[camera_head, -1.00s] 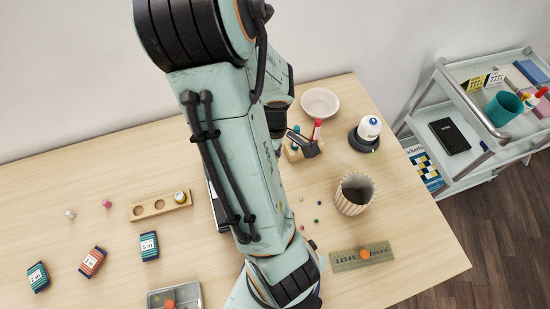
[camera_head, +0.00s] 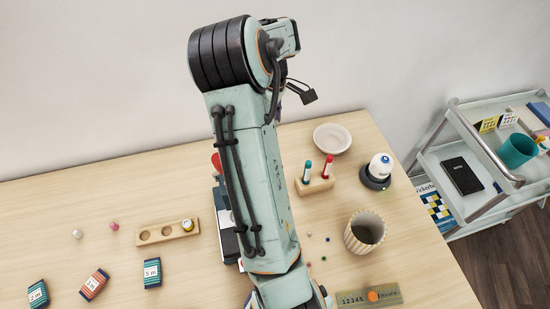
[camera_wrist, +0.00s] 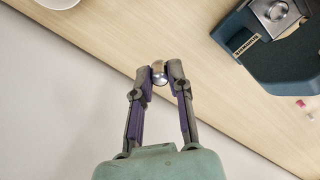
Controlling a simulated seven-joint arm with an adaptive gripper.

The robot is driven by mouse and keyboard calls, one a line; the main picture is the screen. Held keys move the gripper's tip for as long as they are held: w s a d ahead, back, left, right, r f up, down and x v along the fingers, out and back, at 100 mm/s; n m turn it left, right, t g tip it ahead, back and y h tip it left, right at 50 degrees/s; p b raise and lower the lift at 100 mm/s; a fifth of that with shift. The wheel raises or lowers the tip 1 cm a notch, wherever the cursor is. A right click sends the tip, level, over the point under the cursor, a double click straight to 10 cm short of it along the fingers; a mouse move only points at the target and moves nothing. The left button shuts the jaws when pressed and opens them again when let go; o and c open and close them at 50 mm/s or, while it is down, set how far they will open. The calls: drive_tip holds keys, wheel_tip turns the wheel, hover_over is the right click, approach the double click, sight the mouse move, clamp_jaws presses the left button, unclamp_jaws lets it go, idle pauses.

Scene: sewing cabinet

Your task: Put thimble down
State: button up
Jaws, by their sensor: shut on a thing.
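In the wrist view, my gripper (camera_wrist: 159,74) is shut on a small shiny metal thimble (camera_wrist: 158,76) between its fingertips. They appear in front of the table near its back edge, and their height is hard to tell. In the head view, my fingers and the held thimble are hidden behind my arm. A wooden holder (camera_head: 207,232) with a row of round recesses lies on the table left of my arm. Two recesses look empty, and a small gold-and-white piece (camera_head: 187,225) sits in the right one.
A dark blue sewing machine (camera_wrist: 270,72) stands on the table, mostly behind my arm in the head view. A bowl (camera_head: 332,138), bottle block (camera_head: 314,187), white-topped device (camera_head: 379,166) and striped cup (camera_head: 365,232) stand right. Small white (camera_head: 77,234) and pink (camera_head: 114,226) pieces lie left.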

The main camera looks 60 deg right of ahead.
drive_tip(key=d, duration=0.7)
drive_tip(key=m, duration=0.2)
approach(331, 143)
wheel_tip(331, 143, down, 7)
drive_tip(key=shift+r, duration=0.1)
drive_tip(key=o, duration=0.7)
drive_tip(key=shift+o, duration=0.2)
drive_tip(key=shift+r, duration=0.1)
